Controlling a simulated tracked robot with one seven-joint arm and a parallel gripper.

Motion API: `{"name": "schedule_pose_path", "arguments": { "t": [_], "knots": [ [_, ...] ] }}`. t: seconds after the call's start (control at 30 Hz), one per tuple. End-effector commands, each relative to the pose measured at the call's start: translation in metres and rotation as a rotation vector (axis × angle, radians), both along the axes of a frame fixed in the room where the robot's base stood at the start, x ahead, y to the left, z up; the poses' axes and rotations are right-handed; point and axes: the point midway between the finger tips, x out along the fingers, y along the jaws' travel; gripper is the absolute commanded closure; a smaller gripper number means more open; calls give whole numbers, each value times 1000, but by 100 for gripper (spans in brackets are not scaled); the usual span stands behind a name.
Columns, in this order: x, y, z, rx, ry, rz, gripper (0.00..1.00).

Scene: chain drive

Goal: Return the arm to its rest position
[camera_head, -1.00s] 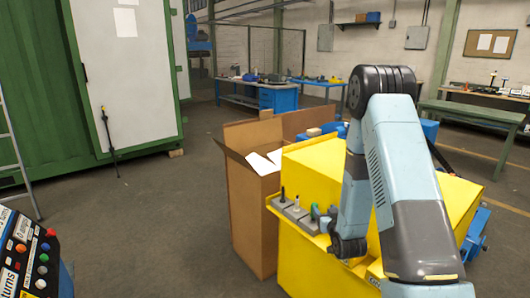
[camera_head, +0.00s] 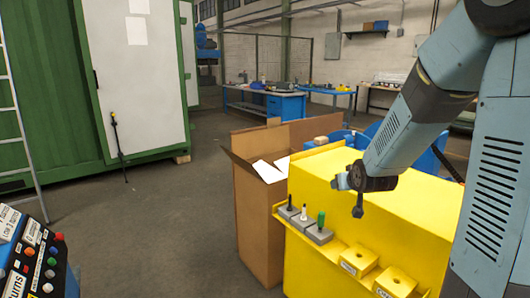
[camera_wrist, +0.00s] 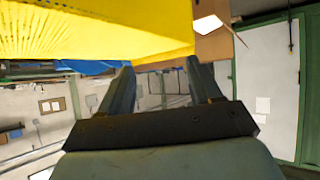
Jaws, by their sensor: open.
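My gripper (camera_wrist: 162,78) shows in the wrist view with its two fingers apart and nothing between them. The wrist view is upside down, with the yellow housing along its top edge. In the head view my arm comes in from the right and bends down. Its wrist end hangs over the front edge of the yellow housing (camera_head: 415,212), above the ledge. The fingers themselves are too small to make out clearly there.
Grey blocks (camera_head: 318,235) with black, white and green pegs stand on the ledge, beside yellow blocks (camera_head: 359,262) with holes. An open cardboard box (camera_head: 256,222) stands left of the housing. A button panel (camera_head: 40,262) is at lower left. The floor between is clear.

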Motion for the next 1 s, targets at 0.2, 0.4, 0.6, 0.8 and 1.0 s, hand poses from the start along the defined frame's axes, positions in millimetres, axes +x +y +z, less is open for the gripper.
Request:
{"name": "schedule_pose_path", "arguments": {
  "t": [0.2,0.4,0.6,0.8,1.0],
  "knots": [
    [-45,2,38,2,89,-16,36],
    [-94,4,66,10,177,-29,36],
    [-148,7,88,20,266,-39,36],
    [-208,10,106,32,353,-44,36],
    [-265,14,116,43,436,-46,36]
  ]
}}
